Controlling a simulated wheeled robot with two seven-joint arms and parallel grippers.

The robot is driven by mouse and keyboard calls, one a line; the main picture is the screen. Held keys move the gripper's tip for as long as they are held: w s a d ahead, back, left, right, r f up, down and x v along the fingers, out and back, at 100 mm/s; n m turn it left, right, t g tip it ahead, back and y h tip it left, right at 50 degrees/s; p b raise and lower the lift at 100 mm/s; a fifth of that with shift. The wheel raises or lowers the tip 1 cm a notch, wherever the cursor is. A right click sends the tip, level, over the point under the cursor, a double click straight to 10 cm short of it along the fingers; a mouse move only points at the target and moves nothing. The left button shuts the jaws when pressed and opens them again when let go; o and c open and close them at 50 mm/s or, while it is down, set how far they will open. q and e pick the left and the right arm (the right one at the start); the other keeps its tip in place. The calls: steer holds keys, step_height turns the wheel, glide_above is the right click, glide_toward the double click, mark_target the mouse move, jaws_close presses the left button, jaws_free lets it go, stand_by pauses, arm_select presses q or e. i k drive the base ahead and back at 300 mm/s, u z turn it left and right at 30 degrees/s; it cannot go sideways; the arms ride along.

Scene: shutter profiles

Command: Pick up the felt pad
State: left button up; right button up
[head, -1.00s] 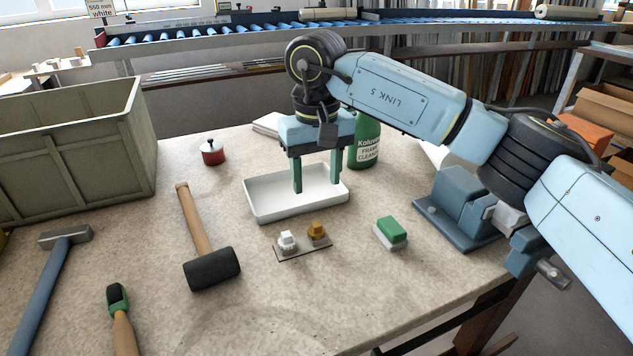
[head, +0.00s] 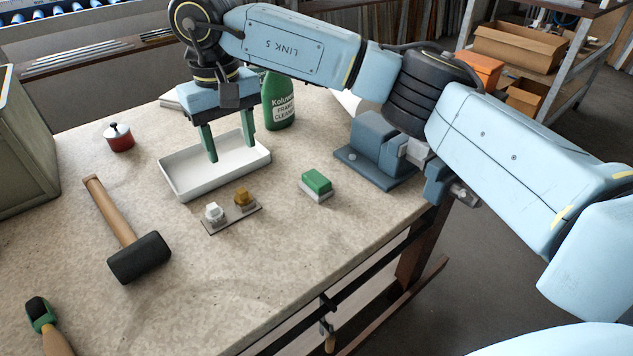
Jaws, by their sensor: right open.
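A small green block with a pale grey lower layer (head: 316,183), which looks like the felt pad, lies on the workbench right of the white tray (head: 184,184). Nothing covers it. My right gripper (head: 232,150) points down with its two green fingers apart and nothing between them. Its fingertips show over the white tray, left of and behind the pad. I cannot tell exactly how high they are above the tray floor. My left gripper is out of view.
A green cleaner bottle (head: 280,100) stands behind. A blue metal fixture (head: 372,150) is to the right. A mallet (head: 138,258) and a red pot (head: 120,138) are left.

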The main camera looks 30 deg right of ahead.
mark_target(319, 187)
steer(key=k, duration=1.5)
